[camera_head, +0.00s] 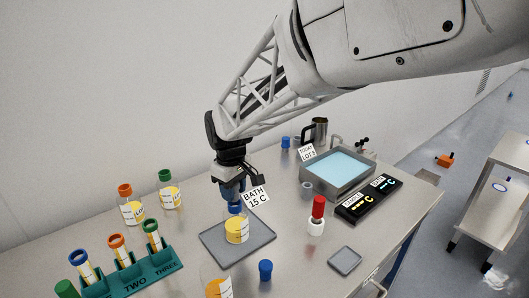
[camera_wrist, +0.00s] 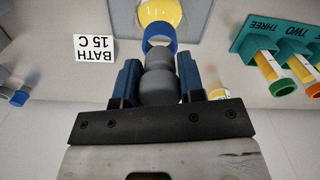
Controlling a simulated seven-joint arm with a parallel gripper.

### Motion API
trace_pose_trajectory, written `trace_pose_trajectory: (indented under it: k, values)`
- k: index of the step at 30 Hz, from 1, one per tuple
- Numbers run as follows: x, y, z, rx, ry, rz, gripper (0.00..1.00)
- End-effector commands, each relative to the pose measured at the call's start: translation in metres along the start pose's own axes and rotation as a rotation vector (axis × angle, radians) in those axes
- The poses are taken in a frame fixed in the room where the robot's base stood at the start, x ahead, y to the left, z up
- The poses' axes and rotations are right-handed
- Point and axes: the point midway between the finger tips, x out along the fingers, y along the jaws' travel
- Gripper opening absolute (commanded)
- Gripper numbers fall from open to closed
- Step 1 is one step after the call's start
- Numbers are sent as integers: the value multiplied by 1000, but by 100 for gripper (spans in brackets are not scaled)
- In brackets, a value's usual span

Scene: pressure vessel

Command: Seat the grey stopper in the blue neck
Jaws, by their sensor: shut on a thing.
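My gripper (camera_head: 234,194) points down over the vessel with yellow liquid (camera_head: 236,230), which stands on a grey mat (camera_head: 262,237). In the wrist view, my gripper (camera_wrist: 159,72) has its two blue-padded fingers shut on the grey stopper (camera_wrist: 160,82). The stopper's narrower end is at the blue neck (camera_wrist: 159,32) and overlaps its near side there. The blue neck also shows in the head view (camera_head: 235,208), just below the fingers. I cannot tell whether the stopper's tip is inside the neck or just above it. The stopper is hidden in the head view.
A teal rack (camera_head: 132,276) with capped tubes stands at the front left. Two capped bottles (camera_head: 131,206) are behind it. A "BATH 15 C" card (camera_head: 256,196) is close beside my gripper. A water bath (camera_head: 337,173) is at the right. A red-topped bottle (camera_head: 317,214) stands before it.

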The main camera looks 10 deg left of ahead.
Motion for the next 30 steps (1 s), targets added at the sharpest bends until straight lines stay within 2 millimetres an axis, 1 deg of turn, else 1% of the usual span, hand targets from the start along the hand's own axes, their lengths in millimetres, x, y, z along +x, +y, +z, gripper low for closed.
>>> trace_pose_trajectory:
  k: [17,30]
  values:
    - [0,0,0,0,0,0,13]
    - [7,0,0,0,0,0,13]
